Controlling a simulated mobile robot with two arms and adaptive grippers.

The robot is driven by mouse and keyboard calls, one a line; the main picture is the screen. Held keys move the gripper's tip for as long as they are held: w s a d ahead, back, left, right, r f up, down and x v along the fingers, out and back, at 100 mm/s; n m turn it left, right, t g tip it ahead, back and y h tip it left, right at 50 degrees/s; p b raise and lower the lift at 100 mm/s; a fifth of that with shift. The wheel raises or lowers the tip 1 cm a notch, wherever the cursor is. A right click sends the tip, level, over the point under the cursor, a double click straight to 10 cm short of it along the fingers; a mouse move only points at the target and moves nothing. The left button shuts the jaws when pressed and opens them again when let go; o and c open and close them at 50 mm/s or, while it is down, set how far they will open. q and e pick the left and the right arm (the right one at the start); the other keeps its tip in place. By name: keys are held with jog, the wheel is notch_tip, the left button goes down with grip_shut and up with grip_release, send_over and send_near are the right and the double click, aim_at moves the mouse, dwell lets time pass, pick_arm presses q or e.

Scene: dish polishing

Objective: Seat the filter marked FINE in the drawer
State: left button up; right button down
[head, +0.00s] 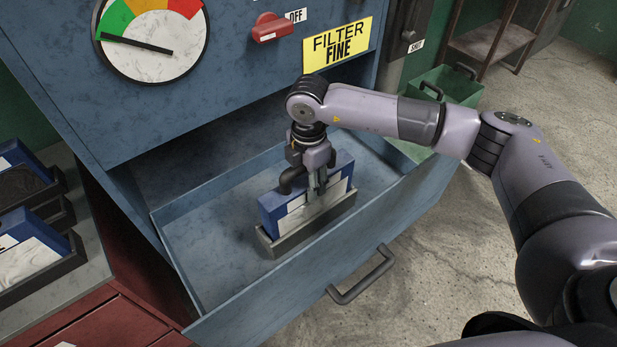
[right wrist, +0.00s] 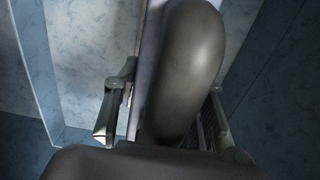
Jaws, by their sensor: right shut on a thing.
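The open blue drawer (head: 220,222) sticks out from the cabinet. A blue-framed filter with a white front (head: 272,212) stands upright in a grey slot holder (head: 285,243) inside the drawer. Any marking on this filter is hidden or unreadable. My left gripper is not in view.
The cabinet carries a yellow FILTER FINE sign (head: 337,45), a round gauge (head: 150,40) and a red switch (head: 270,27) by an OFF label. A drawer handle (head: 362,275) juts forward. A green bin (head: 450,85) stands behind.

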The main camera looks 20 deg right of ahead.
jog(key=c, duration=1)
grip_release()
notch_tip(320, 180, up, 12)
jog(key=b, duration=0.3)
jog(key=shift+r, duration=0.1)
jog(key=shift+r, duration=0.1)
